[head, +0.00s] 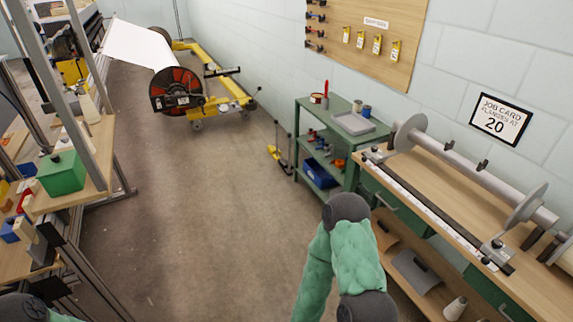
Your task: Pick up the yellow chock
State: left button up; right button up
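A small yellow object that looks like the yellow chock (280,156) sits on the floor left of the green cart. A thin dark upright rod rises at it, and it is too small to make out in detail. My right arm, with green sleeve and dark joints, comes up from the bottom centre, but its gripper is not visible. Only a bit of my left arm shows at the bottom left corner, and its gripper is out of view.
A green cart (352,147) with a grey tray stands against the wall. A wooden workbench (535,275) holding a long flanged roller (470,168) fills the right. A yellow frame (222,75) with a beam stands at the back. Shelving lines the left. The concrete floor (190,215) between is clear.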

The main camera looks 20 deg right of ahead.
aim_at(274, 152)
jog(key=i+z, duration=0.25)
jog(key=i, duration=2.95)
jog(key=i+z, duration=0.1)
jog(key=i, duration=1.85)
jog(key=i+j+z, duration=0.1)
jog(key=i+z, duration=0.3)
jog(key=i+j+z, duration=1.1)
jog(key=i, duration=0.05)
